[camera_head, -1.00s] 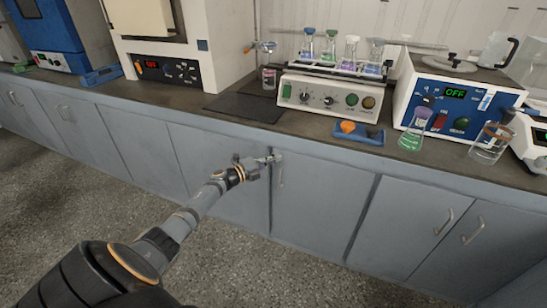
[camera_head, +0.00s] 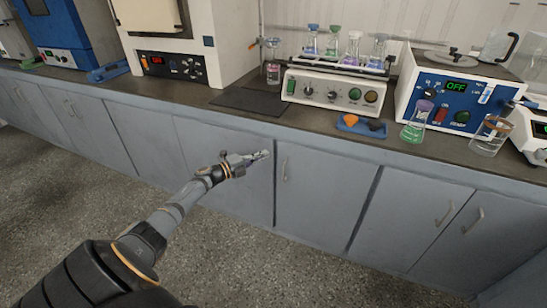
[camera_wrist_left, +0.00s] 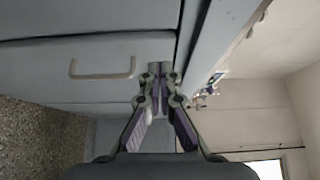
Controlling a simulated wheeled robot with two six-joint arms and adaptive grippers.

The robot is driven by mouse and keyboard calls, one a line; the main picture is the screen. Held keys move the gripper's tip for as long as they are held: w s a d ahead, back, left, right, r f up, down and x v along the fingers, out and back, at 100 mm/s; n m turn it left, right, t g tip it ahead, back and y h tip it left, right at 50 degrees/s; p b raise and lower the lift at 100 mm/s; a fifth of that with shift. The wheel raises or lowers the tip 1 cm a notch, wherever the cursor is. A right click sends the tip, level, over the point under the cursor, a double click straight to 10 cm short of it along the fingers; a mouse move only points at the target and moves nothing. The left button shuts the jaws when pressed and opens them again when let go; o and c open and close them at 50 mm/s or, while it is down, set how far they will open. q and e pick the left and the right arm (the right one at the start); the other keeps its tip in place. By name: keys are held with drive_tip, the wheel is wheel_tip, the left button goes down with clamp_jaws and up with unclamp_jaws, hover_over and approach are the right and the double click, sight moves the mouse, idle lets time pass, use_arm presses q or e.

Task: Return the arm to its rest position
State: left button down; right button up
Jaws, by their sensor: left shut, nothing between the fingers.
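My left arm reaches in from the lower left in the head view. My left gripper (camera_head: 262,155) is in front of the grey cabinet doors, below the bench top. Its fingers are shut and hold nothing. In the left wrist view the two fingertips (camera_wrist_left: 159,68) meet, with a cabinet door and its handle (camera_wrist_left: 103,68) beyond them. I cannot tell the exact gap between the fingertips and the door. My right gripper is not in view.
The dark bench top (camera_head: 220,100) runs above the cabinets (camera_head: 325,190). The floor (camera_head: 240,260) is clear.

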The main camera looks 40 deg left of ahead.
use_arm(q)
drive_tip(key=a, duration=0.1)
drive_tip(key=s+a, duration=0.1)
drive_tip(key=a, duration=0.1)
drive_tip(key=s+a, duration=0.1)
drive_tip(key=shift+s+a+f, duration=0.15)
drive_tip(key=shift+a+f, duration=0.05)
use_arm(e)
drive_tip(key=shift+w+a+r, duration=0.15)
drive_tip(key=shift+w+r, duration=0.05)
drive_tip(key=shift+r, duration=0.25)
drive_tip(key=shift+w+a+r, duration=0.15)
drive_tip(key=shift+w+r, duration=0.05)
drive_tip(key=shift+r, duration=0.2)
